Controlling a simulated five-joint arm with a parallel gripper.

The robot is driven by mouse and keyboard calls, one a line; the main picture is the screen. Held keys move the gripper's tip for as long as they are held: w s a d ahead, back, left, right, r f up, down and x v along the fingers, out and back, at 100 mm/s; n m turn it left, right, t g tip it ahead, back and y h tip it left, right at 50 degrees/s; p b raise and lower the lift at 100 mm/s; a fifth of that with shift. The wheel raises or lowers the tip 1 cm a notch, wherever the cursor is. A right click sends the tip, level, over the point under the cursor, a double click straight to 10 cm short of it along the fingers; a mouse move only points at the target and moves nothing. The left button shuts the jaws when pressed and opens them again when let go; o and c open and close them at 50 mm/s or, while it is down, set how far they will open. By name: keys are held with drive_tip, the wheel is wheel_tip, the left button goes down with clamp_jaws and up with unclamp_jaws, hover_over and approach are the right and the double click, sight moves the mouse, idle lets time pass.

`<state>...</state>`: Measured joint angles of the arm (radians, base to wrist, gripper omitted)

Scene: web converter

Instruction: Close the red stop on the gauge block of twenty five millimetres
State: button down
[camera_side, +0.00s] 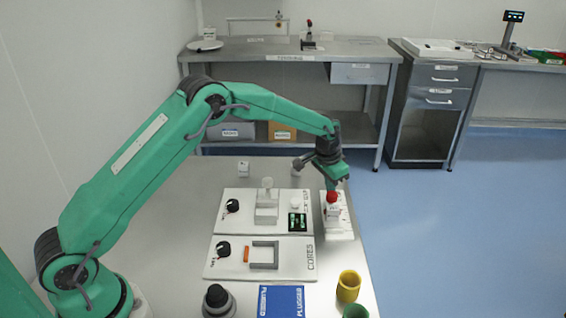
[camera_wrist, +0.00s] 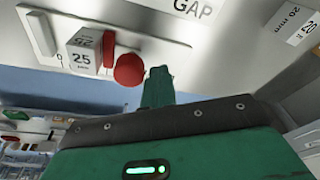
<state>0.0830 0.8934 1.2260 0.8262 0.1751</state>
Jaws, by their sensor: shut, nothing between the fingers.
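The 25 mm gauge block (camera_wrist: 82,52) is white and stands on a pale plate (camera_wrist: 150,27) in the wrist view. The red stop (camera_wrist: 109,48) is an upright red piece beside the block's face, very close to it; I cannot tell whether they touch. Its round red knob (camera_wrist: 130,70) sits next to my gripper (camera_wrist: 158,80), whose green fingers are together and empty. A grey upright (camera_wrist: 40,34) stands on the block's other side, apart from it. In the side view the red knob (camera_side: 332,197) is just below my gripper (camera_side: 331,187); the block (camera_side: 333,211) shows beneath it.
A 20 mm block (camera_wrist: 294,20) stands apart. The side view shows two white panels with dials, the CORES panel (camera_side: 217,266) in front, left of the stop's plate (camera_side: 349,224).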

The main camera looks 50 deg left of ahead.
sight(332, 194)
drive_tip(key=shift+s+d, duration=1.25)
idle(2.2)
drive_tip(key=shift+w+a, duration=0.45)
idle(0.5)
drive_tip(key=shift+r, duration=0.1)
drive_tip(key=shift+r, duration=3.4)
